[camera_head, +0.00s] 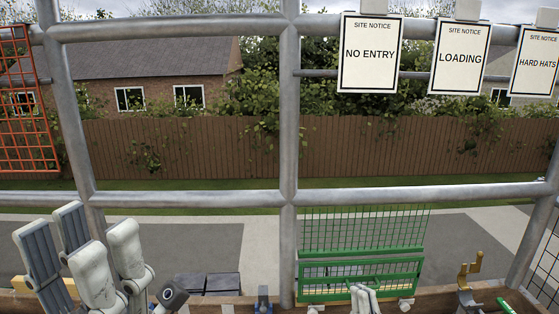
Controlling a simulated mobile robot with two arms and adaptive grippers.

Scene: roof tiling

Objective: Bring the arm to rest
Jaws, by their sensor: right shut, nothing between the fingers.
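My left gripper (74,234) stands at the lower left with its fingers pointing up. Dark ridged inner faces show on its left side and pale finger backs on its right, with a gap between. It looks open, and I see nothing held in it. My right gripper (364,291) shows small and pale at the bottom edge, in front of the green mesh crate (318,282). Its fingers are together, with nothing between them. The lower parts of both arms are out of the picture.
Scaffold rails (190,199) and an upright (288,150) cross the view. Dark tiles (206,282) lie low between the grippers. A brass-coloured fitting (469,272) stands at the lower right. Orange mesh (25,110) hangs at the left. Site signs (370,60) hang at the top right.

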